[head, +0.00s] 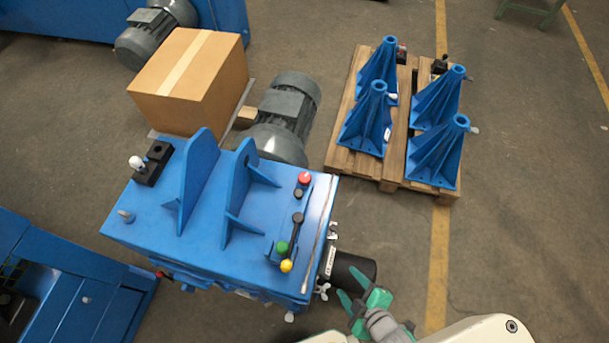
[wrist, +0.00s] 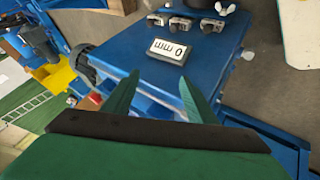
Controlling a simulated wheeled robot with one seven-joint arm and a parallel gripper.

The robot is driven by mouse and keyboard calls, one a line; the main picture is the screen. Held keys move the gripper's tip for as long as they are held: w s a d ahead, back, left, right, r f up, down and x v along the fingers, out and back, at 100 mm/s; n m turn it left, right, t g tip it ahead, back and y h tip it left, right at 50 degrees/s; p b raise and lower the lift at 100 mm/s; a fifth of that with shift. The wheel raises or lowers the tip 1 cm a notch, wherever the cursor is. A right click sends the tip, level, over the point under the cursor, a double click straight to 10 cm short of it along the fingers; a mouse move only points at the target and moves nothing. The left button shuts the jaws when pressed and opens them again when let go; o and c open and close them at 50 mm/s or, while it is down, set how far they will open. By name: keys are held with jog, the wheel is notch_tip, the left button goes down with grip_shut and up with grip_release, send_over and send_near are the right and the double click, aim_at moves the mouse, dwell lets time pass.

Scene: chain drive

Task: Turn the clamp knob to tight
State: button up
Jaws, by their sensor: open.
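A pale winged knob (head: 322,290), which I take for the clamp knob, sits on the right side of the blue machine (head: 150,215) in the head view. How tight it is cannot be told. A pale knob also shows at the right edge of the blue panel in the wrist view (wrist: 249,55); I cannot tell if it is the same one. My gripper (head: 350,287) has green fingers, open and empty, just right of the winged knob in the head view and apart from it. In the wrist view its fingers (wrist: 159,77) point at the blue panel.
A black cylinder (head: 352,270) juts from the machine beside my gripper. A pallet (head: 388,183) with blue stands is at the upper right. Floor lies free right of the machine.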

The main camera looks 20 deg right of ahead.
jog(key=w+d+f+n+g+h, duration=0.1)
jog(key=w+d+n+g, duration=0.1)
jog(key=w+d+n, duration=0.45)
jog(key=w+d+r+n+g, duration=0.25)
jog(key=w+d, duration=0.45)
jog(key=w, duration=0.5)
jog(key=n+g, duration=0.4)
jog(key=n, duration=0.6)
send_near(304, 177)
jog(key=f, duration=0.9)
jog(key=shift+d+f, duration=0.1)
jog(key=shift+d, duration=0.1)
jog(key=c, duration=1.1)
jog(key=shift+o, duration=0.2)
